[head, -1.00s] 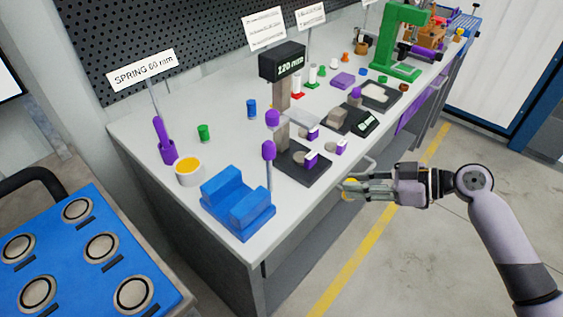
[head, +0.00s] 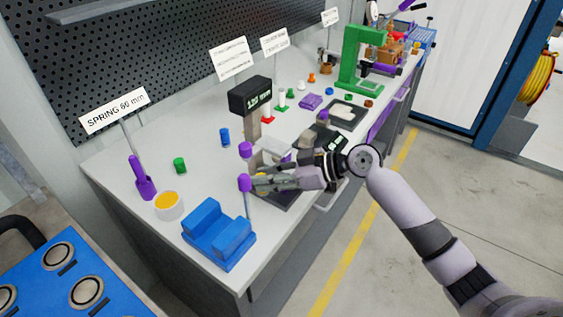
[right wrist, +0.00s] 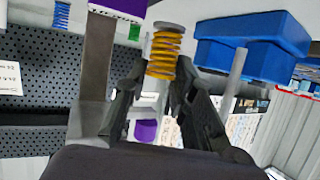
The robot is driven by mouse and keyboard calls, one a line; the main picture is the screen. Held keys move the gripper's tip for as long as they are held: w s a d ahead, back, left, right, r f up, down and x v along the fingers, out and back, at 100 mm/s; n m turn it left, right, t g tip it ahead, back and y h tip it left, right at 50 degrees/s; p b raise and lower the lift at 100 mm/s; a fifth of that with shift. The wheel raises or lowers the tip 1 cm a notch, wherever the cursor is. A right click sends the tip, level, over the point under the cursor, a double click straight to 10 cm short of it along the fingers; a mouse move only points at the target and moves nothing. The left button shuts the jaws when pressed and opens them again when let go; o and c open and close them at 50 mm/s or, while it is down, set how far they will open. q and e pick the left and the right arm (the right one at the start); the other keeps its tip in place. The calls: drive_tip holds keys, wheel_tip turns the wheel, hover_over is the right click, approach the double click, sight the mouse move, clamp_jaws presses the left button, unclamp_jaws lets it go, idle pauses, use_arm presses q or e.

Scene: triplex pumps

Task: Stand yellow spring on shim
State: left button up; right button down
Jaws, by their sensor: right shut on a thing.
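The yellow spring (right wrist: 163,55) is upright between the fingers of my right gripper (head: 260,185) in the right wrist view. A grey round disc (right wrist: 168,25) shows at the end of the spring away from my palm. I cannot tell if this disc is the shim, or if it touches the spring. In the head view, my right gripper is over the dark base (head: 280,203) of the gauge with the black display (head: 250,96), and it hides much of that base. My left gripper is not in view.
A purple-topped thin post (head: 246,205) stands very close to my right fingers. A blue V-shaped block (head: 218,237) and a white cup with yellow contents (head: 169,207) are to the left. Green (head: 180,165) and blue (head: 225,137) springs stand farther back. The bench between them is clear.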

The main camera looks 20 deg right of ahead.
drive_tip(key=shift+w+d, duration=0.65)
drive_tip(key=shift+d, duration=0.35)
drive_tip(key=shift+w+d+r, duration=0.1)
drive_tip(key=shift+w+d, duration=0.7)
drive_tip(key=shift+d, duration=0.2)
drive_tip(key=shift+w+d+f+p, duration=0.15)
drive_tip(key=shift+f+p, duration=0.1)
drive_tip(key=shift+f, duration=0.15)
drive_tip(key=shift+w+d+f+p, duration=0.1)
drive_tip(key=shift+d+f+p, duration=0.05)
drive_tip(key=shift+f+p, duration=0.15)
drive_tip(key=shift+s, duration=0.1)
drive_tip(key=c, duration=1.4)
unclamp_jaws()
drive_tip(key=shift+f, duration=0.1)
drive_tip(key=shift+o, duration=0.3)
